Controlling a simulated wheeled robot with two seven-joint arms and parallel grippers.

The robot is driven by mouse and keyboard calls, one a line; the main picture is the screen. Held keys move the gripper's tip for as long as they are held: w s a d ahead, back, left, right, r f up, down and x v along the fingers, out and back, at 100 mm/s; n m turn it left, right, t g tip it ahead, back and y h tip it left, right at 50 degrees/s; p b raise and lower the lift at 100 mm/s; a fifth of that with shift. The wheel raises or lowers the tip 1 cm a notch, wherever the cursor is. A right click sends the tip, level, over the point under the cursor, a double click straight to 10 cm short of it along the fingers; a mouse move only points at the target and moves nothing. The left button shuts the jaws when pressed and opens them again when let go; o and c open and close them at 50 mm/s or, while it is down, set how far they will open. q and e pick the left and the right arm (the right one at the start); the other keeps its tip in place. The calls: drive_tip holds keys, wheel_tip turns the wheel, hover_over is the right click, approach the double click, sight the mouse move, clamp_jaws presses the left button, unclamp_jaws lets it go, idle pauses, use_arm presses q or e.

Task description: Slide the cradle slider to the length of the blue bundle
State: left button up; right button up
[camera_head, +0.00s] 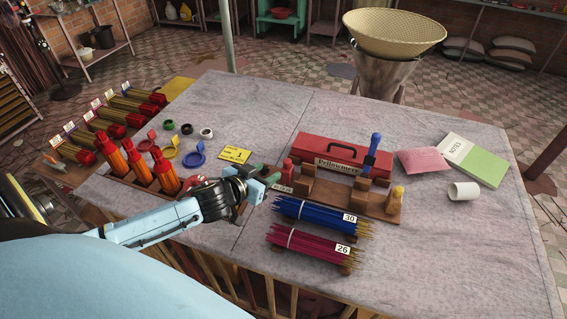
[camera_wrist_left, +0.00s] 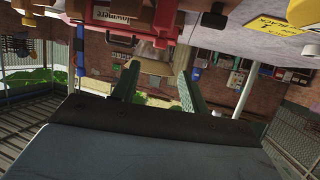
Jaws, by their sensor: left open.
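The blue bundle (camera_head: 315,213), tagged 30, lies just in front of the cradle. My left gripper (camera_head: 267,179) is open and empty, left of the cradle's left end. Its two green fingers also show apart in the left wrist view (camera_wrist_left: 157,88). My right gripper is out of view.
A red toolbox (camera_head: 325,151) stands behind the cradle, with a blue-handled tool (camera_head: 373,150) near its right end. A magenta bundle (camera_head: 308,246), tagged 26, lies in front. The right front table is clear.

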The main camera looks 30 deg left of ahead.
sight(286, 162)
use_arm(q)
drive_tip(key=x, duration=0.9)
drive_tip(key=shift+w+f, duration=0.15)
drive_tip(key=shift+w, duration=0.2)
clamp_jaws()
